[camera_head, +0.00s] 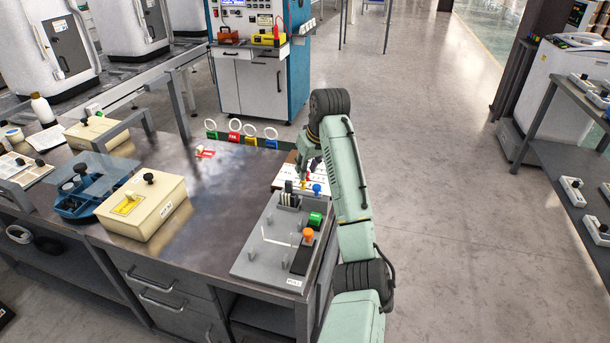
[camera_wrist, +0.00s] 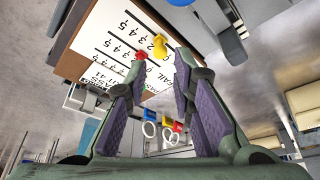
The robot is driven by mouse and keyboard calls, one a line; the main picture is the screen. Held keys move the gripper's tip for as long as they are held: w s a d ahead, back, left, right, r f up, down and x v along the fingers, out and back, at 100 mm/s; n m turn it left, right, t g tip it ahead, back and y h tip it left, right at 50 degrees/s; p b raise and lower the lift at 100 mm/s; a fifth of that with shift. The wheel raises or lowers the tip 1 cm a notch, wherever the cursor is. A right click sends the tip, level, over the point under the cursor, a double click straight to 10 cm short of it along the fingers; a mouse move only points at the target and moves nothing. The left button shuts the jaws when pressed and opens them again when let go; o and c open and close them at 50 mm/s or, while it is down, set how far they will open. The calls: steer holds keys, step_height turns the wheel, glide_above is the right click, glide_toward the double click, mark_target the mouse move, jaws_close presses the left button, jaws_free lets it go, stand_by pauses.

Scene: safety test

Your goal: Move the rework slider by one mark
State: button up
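A white board (camera_head: 290,178) with printed rows of numbers lies on the workbench near its right end. It also shows in the wrist view (camera_wrist: 105,40), with a brown edge. My gripper (camera_wrist: 163,64) is open and empty, close to the board. The yellow knob shows just beyond the gap between the fingertips, the red one by the left fingertip. I cannot tell whether anything touches.
A grey fixture (camera_head: 262,238) with a green block and an orange knob stands close in front of the board. A cream box (camera_head: 145,205) and a blue tray (camera_head: 90,205) are farther left. Several coloured ring tags (camera_head: 240,133) line the bench's far edge. Mid-bench is mostly clear.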

steer(key=v, duration=0.7)
